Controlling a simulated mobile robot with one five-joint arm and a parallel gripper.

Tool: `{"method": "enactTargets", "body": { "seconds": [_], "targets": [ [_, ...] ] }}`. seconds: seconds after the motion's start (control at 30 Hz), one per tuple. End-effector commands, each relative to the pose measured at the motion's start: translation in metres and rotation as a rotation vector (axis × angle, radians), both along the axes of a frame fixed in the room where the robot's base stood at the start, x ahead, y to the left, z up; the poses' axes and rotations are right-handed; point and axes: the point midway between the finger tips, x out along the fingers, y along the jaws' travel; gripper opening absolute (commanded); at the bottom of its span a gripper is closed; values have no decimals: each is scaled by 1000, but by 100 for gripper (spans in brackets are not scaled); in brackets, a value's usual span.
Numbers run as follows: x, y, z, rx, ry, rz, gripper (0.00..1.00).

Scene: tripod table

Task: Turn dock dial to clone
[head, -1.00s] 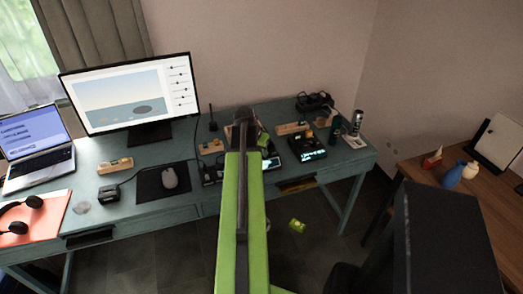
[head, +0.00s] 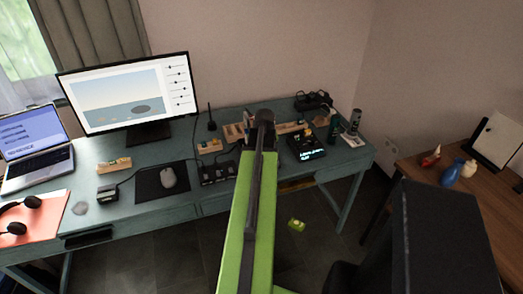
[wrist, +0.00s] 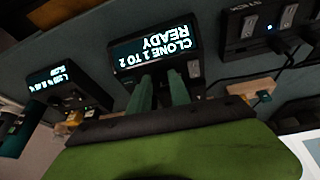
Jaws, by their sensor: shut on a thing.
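The dock (wrist: 185,28) is a dark box with a lit screen (wrist: 155,50) reading "CLONE 1 TO 2 READY", upside down in the wrist view. My gripper (wrist: 160,80) has its two green fingers at the dock's front, just below that screen in the picture. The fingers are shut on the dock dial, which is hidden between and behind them. In the head view my arm covers the dock and my fingertips.
A second device with a lit screen (head: 307,152) stands to the right on the teal desk (head: 190,205); it also shows in the wrist view (wrist: 60,80). A dark hub (head: 218,172) lies left of my arm. Wooden blocks, a mouse (head: 168,178) and a monitor (head: 130,95) are nearby.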

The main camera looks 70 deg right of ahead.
Motion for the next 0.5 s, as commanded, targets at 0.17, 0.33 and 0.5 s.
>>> {"method": "enactTargets", "body": {
  "seconds": [0.17, 0.33, 0.5],
  "targets": [
    [0, 2, -1, 7, 1, 28, 0],
    [0, 2, -1, 7, 1, 34, 0],
    [0, 2, -1, 7, 1, 34, 0]
  ]
}}
